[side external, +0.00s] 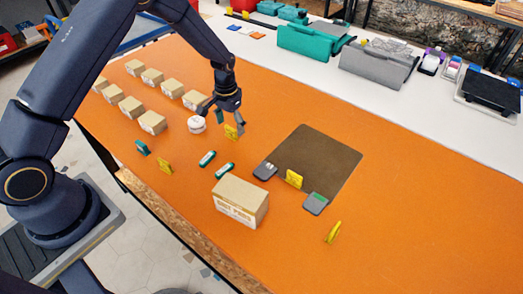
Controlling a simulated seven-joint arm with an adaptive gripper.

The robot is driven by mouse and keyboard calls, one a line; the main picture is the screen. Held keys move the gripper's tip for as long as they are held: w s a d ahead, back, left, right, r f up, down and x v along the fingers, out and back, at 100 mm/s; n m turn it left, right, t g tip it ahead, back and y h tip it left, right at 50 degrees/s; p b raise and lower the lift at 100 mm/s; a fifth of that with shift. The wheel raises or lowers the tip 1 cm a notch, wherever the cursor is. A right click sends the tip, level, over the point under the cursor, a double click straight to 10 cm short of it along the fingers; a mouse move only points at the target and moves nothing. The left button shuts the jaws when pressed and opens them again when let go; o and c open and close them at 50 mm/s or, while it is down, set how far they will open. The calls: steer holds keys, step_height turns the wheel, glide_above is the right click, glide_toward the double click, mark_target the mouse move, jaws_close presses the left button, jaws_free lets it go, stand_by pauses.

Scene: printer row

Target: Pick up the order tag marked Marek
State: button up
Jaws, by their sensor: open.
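Several yellow order tags stand on the orange table. One tag (231,132) is right at my gripper (229,121), which is open, with its fingers pointing down close around or just above the tag; I cannot tell if they touch it. Another tag (165,166) stands at the left near the table's front edge. A third (294,179) is at the front of the brown mat (325,150), and another (333,232) stands at the right front, turned nearly edge-on. The names on the tags are too small to read, so I cannot tell which is Marek's.
A white round object (197,124) sits just left of my gripper. Small green-and-white items (207,158) lie in front. A cardboard box (240,201) stands at the front edge. Grey devices (315,204) lie by the mat. Rows of small boxes (153,122) fill the left. The right side is clear.

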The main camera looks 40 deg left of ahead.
mark_target(231, 133)
steer(key=shift+f, duration=1.35)
steer(key=c, duration=0.9)
steer(key=shift+o, duration=0.2)
